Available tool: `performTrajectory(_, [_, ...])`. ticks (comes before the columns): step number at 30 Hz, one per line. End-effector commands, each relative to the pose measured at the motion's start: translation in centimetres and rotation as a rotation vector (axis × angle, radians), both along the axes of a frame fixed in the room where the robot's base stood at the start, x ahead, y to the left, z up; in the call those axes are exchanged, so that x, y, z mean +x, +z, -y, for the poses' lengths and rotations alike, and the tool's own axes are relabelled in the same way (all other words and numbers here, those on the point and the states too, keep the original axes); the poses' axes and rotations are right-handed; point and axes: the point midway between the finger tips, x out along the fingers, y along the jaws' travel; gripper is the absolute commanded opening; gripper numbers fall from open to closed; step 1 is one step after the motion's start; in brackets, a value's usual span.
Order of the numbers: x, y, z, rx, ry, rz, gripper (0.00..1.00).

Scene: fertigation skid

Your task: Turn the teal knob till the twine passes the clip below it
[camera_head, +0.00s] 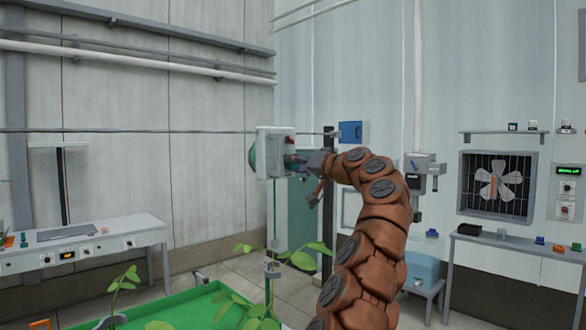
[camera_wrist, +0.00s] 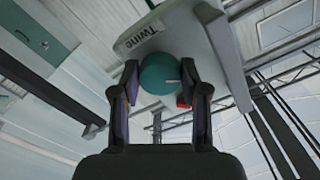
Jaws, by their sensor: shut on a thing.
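The teal knob (camera_wrist: 163,74) sits on a pale box (camera_wrist: 196,45) labelled "Twine" in the wrist view. My gripper (camera_wrist: 160,78) is shut on the knob, one finger on each side. In the head view the box (camera_head: 265,152) hangs at mid-height, and my gripper (camera_head: 296,160) reaches its right side; the knob is hidden there. A thin green twine (camera_head: 273,215) hangs straight down from the box toward the plant. A small pale clip-like piece (camera_head: 272,268) shows below, near the leaves. The twine's lower end is too small to make out.
A green tray (camera_head: 175,308) with leafy plants (camera_head: 255,312) lies below the box. A bench (camera_head: 85,240) stands at the left, another (camera_head: 520,248) at the right under a fan (camera_head: 497,186). A horizontal cable (camera_head: 150,131) runs at the box's height.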

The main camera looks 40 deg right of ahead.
Motion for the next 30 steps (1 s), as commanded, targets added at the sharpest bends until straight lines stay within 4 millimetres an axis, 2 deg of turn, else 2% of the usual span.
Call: performTrajectory(30, [-0.01, 0.45, -0.26, -0.938, 0.0, -0.012, 0.1])
